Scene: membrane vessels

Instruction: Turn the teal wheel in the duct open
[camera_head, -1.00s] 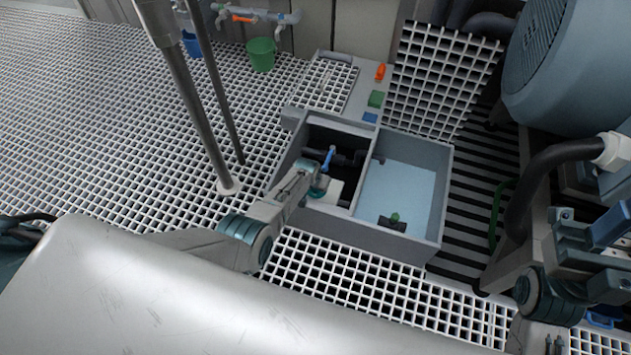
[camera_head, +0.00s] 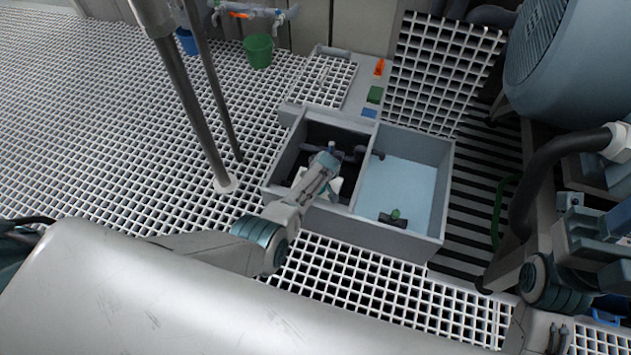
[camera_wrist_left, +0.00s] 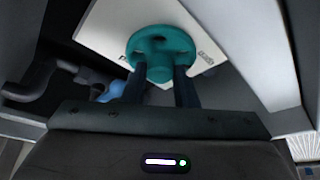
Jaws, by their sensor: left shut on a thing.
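The teal wheel (camera_wrist_left: 160,45) shows in the left wrist view, a round handwheel with holes, in front of a white plate (camera_wrist_left: 205,35) with small dark lettering. My left gripper (camera_wrist_left: 161,88) has its two dark fingers at the wheel, one on each side of its hub, and is shut on it. In the head view my left gripper (camera_head: 326,172) reaches down into the dark left compartment of the grey duct box (camera_head: 395,240) and hides the wheel. Only bits of the white plate (camera_head: 336,187) show beside it. I cannot make out my right gripper.
A blue handle (camera_wrist_left: 112,92) on dark piping is close to the left finger. The box's right compartment has a pale blue floor (camera_head: 398,185) and a green-topped fitting (camera_head: 395,214). A dark post (camera_head: 195,115) stands left of the box. A large blue-grey machine (camera_head: 570,60) is at the right.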

